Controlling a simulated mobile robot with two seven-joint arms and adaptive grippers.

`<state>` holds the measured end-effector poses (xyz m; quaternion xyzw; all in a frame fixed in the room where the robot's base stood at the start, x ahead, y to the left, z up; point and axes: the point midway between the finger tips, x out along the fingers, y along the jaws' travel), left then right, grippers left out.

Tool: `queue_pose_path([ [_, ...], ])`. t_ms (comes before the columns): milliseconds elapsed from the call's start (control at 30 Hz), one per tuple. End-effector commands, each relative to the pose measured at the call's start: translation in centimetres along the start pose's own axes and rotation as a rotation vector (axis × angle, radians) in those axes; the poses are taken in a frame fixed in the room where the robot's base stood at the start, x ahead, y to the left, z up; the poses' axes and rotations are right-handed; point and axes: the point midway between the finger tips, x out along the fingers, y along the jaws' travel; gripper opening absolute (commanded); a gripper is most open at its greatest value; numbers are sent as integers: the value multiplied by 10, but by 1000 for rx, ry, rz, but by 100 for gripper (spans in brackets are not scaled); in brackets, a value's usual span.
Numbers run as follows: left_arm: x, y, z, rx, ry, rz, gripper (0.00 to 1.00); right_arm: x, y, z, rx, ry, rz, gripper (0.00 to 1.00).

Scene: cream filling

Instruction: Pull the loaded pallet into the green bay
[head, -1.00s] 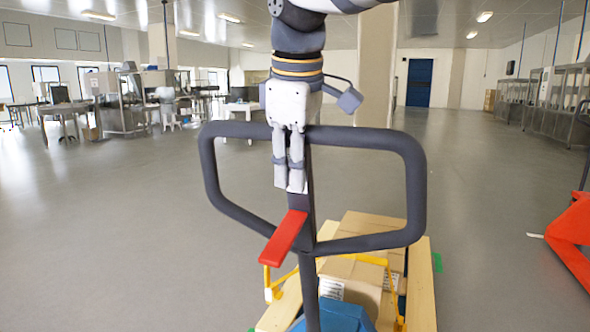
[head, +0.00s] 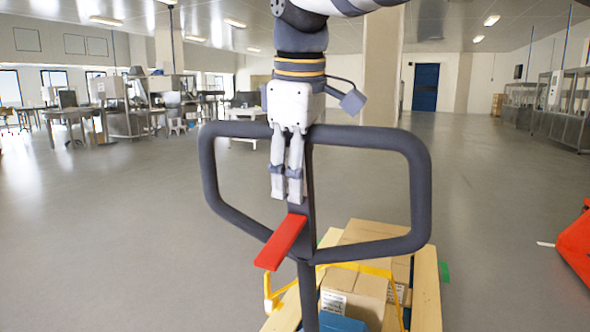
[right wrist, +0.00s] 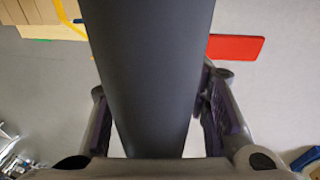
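The grey loop handle (head: 418,190) of the pallet truck stands upright before me, with a red lever (head: 280,243) at its base. My right gripper (head: 287,198) reaches down over its top bar. Beyond the handle lies the wooden pallet (head: 428,300), loaded with cardboard boxes (head: 372,232) and a blue item (head: 338,322). A small green patch (head: 444,272) shows at its right edge; I cannot tell whether it is floor marking. No green bay is clearly in view. My left gripper is out of view.
An orange-red object (head: 577,245) stands on the floor at the right edge. A pillar (head: 380,80) and a blue door (head: 425,88) are at the back. Benches and equipment line the left and right walls.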

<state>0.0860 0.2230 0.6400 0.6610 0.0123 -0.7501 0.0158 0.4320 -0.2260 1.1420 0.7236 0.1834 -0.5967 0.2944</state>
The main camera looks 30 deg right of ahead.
Motion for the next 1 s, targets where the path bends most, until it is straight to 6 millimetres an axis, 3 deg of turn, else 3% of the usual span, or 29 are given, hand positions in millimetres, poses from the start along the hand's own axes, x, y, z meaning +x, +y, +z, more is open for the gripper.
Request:
queue_pose_path([
  [33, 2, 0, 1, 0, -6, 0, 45, 8, -2, 1, -1, -14, -13, 43],
  [267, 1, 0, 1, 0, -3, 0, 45, 3, -2, 0, -3, -8, -11, 43],
  [367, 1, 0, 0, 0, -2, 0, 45, -13, -2, -2, -6, -2, -13, 43],
  [600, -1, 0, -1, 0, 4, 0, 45, -85, -1, 0, 1, 4, 4, 43],
  [700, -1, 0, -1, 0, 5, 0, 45, -106, -1, 0, 1, 4, 4, 43],
  [833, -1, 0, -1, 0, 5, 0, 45, -119, -2, 1, 2, 2, 3, 43],
  [1000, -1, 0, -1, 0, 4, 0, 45, -122, -2, 2, 0, 1, 1, 43],
])
